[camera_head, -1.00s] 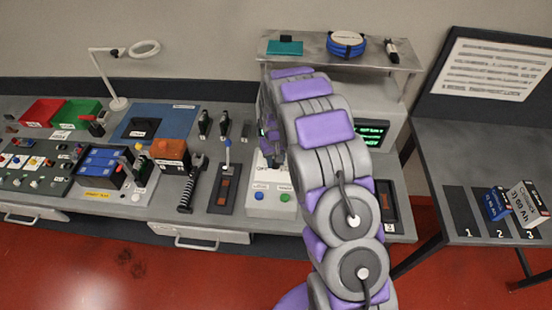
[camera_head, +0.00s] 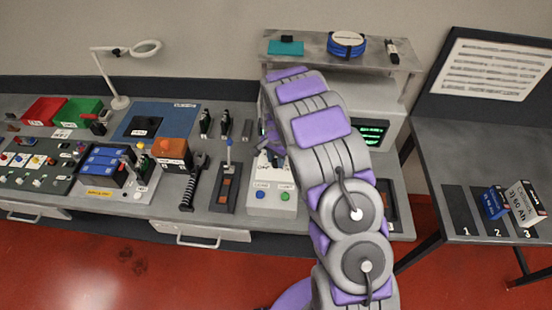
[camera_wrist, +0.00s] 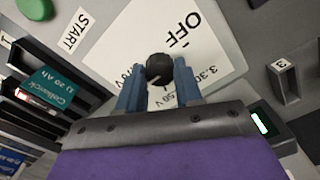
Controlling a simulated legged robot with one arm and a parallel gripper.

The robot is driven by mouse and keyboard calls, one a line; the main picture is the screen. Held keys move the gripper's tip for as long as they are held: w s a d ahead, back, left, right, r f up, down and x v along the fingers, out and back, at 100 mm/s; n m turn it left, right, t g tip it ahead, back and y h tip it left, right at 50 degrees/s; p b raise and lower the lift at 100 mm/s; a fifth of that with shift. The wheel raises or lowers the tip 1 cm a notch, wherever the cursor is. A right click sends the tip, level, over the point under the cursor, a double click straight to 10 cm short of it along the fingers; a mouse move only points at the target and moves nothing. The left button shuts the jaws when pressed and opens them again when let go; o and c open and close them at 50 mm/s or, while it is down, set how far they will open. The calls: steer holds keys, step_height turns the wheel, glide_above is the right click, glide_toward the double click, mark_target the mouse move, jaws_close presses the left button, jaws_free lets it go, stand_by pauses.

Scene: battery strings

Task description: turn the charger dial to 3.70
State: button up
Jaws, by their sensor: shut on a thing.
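The charger dial is a small black round knob (camera_wrist: 159,69) in the middle of the wrist view. It sits on a white scale plate (camera_wrist: 205,40) marked OFF, 3.30 and a partly hidden figure ending in 50 V. My gripper (camera_wrist: 160,82) has its two blue fingers on either side of the knob, shut on it. The fingers cover part of the scale, and I cannot read a 3.70 mark. In the head view the charger box (camera_head: 273,209) stands at the bench's front, and my arm hides the dial and most of my gripper.
A green button (camera_wrist: 35,8) lies beside a START label (camera_wrist: 76,30). A small lit display (camera_wrist: 262,122) is at the lower right of the wrist view. A lever unit (camera_head: 226,188) stands left of the charger, and a shelf (camera_head: 300,50) stands behind my arm.

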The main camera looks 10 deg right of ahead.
mark_target(275, 161)
steer(key=shift+w+d+r+m, duration=0.1)
steer(key=shift+w+m, duration=0.05)
steer(key=shift+m, duration=1.15)
steer(key=o, duration=1)
steer(key=shift+a, duration=0.35)
steer(key=shift+o, duration=0.2)
steer(key=shift+d+r, duration=0.25)
steer(key=shift+r, duration=0.05)
step_height(275, 161, up, 16)
steer(key=shift+a+r+p, duration=0.25)
steer(key=shift+p, duration=0.15)
